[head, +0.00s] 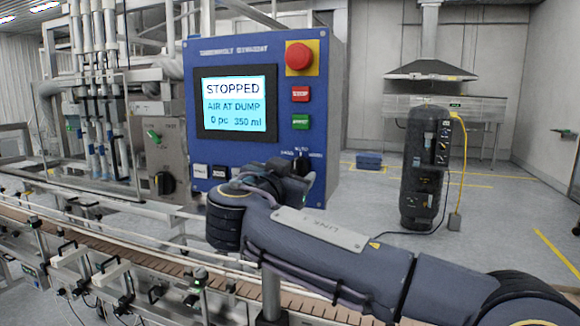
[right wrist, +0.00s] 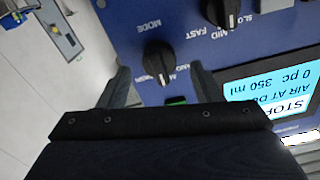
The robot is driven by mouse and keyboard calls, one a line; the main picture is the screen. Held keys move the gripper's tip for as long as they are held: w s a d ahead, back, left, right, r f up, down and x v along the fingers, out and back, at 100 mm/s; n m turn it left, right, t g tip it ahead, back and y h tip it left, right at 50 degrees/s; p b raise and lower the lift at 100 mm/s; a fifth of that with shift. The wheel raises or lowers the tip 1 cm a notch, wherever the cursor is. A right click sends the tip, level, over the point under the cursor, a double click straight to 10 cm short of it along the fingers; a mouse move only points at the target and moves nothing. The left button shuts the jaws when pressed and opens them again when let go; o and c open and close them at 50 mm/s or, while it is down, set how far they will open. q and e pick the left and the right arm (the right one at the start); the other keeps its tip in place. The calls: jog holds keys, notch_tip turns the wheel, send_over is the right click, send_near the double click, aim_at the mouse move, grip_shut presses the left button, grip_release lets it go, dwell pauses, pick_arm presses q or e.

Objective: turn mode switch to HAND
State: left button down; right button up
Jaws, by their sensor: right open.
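The mode switch is a black rotary knob (right wrist: 158,60) on the blue control panel (right wrist: 130,20), with the word MODE beside it. In the right wrist view the panel is upside down. The knob's pale mark points toward the picture's bottom; its position labels are only partly legible. My right gripper (right wrist: 163,80) is open, with one finger on each side of the knob; contact is not visible. My left gripper is not in view.
A second knob (right wrist: 222,12), marked SLO, MID and FAST, sits near the mode switch. A green button (head: 301,122), red button (head: 300,94) and emergency stop (head: 299,58) are above it. The screen (head: 236,102) reads STOPPED. The conveyor (head: 130,255) runs below.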

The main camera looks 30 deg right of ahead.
jog(key=shift+x, duration=1)
jog(key=c, duration=1)
jog(key=shift+f+n+b, duration=0.1)
jog(key=shift+n+b, duration=0.4)
jog(key=shift+n, duration=0.4)
jog(key=shift+n+b, duration=0.3)
jog(key=shift+n, duration=3.2)
